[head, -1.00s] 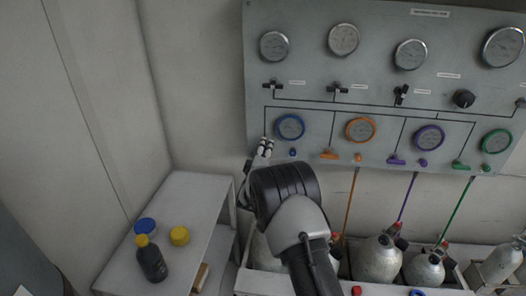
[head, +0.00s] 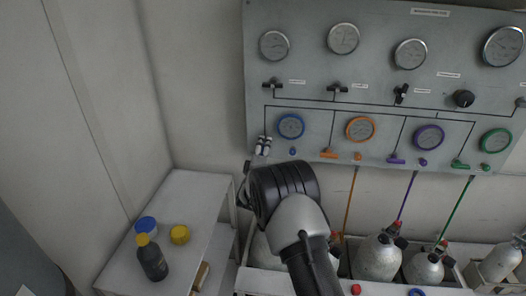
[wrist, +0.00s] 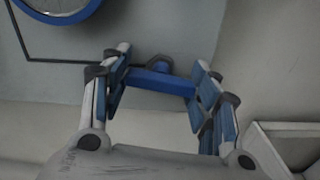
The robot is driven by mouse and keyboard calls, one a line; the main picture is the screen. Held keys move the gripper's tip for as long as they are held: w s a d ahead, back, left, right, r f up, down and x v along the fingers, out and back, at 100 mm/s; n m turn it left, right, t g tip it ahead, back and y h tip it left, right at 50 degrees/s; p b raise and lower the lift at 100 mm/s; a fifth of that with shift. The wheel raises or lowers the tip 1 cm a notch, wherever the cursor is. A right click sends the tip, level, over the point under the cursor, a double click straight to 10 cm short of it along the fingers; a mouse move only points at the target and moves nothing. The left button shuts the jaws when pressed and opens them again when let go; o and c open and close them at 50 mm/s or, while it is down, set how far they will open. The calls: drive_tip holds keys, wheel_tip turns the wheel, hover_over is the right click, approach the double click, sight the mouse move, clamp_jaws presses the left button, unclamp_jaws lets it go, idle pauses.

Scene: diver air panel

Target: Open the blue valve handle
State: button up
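The blue valve handle (wrist: 160,84) shows in the wrist view as a blue bar on a round blue hub, at the panel's lower edge. My gripper (wrist: 158,90) is open, with one finger near each end of the bar. The bar spans most of the gap; I cannot tell whether the fingers touch it. In the head view my gripper (head: 263,146) is at the panel's lower left, below and left of the blue-ringed gauge (head: 291,126). There the blue handle is hidden by my gripper.
An orange handle (head: 329,154), a purple handle (head: 396,160) and a green handle (head: 460,164) lie to the right along the panel (head: 300,75). Gas cylinders (head: 376,259) stand below. A grey table (head: 193,200) with a dark bottle (head: 152,262) is at lower left.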

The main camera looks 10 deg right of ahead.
drive_tip(key=o, duration=0.4)
drive_tip(key=v, duration=1.2)
